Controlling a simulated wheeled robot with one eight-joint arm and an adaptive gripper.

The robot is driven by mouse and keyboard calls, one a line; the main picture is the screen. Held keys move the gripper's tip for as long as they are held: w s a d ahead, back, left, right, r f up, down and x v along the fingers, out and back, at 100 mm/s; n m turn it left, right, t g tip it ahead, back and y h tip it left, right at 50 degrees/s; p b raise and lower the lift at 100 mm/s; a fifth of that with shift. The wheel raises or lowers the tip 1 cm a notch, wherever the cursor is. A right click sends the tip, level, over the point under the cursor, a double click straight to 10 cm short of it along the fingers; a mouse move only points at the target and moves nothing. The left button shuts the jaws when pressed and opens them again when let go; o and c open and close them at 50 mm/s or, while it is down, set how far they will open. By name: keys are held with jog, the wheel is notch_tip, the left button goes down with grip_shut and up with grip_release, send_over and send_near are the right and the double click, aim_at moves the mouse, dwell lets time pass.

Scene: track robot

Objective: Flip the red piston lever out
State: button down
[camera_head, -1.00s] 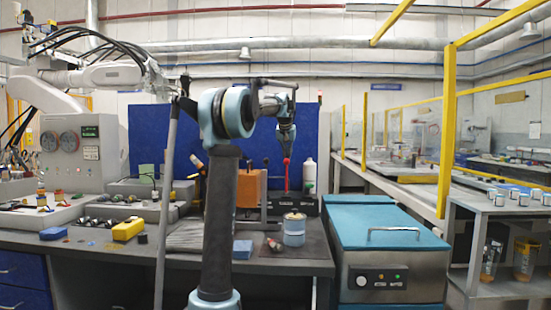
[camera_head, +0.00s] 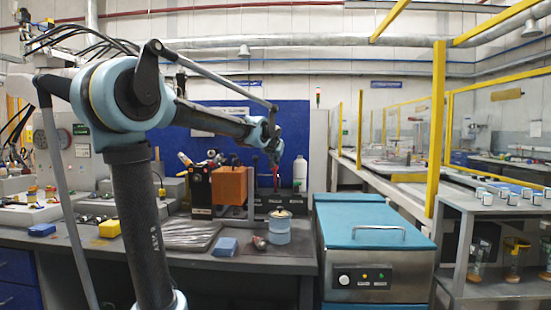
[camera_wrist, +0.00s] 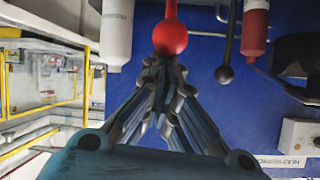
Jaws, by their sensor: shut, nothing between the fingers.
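The red piston lever, with a round red ball end (camera_wrist: 170,37), points at my gripper in the wrist view, at the top middle. In the head view a small red part, seemingly this lever (camera_head: 276,177), shows just below my gripper (camera_head: 272,150). My gripper (camera_wrist: 165,68) is shut and empty, its fingertips right at the ball. I cannot tell whether they touch it. The lever's base is out of the wrist view.
A black ball-ended lever (camera_wrist: 225,73) and a red cylinder (camera_wrist: 256,28) are to the right; a white bottle (camera_wrist: 117,35) is to the left. On the bench stand an orange block (camera_head: 230,185) and a blue-grey canister (camera_head: 279,230). A teal-lidded machine (camera_head: 370,222) is at right.

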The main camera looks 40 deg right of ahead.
jog(key=shift+s+a+f, duration=0.4)
jog(key=shift+s, duration=0.1)
jog(key=shift+s+a+f, duration=0.1)
jog(key=shift+f, duration=0.05)
jog(key=shift+a+f, duration=0.1)
notch_tip(320, 180, up, 4)
jog(key=w+d, duration=0.1)
jog(key=d, duration=0.2)
jog(key=f+v, duration=0.1)
jog(key=v, duration=0.8)
jog(key=shift+a, duration=0.6)
jog(key=shift+s, duration=0.2)
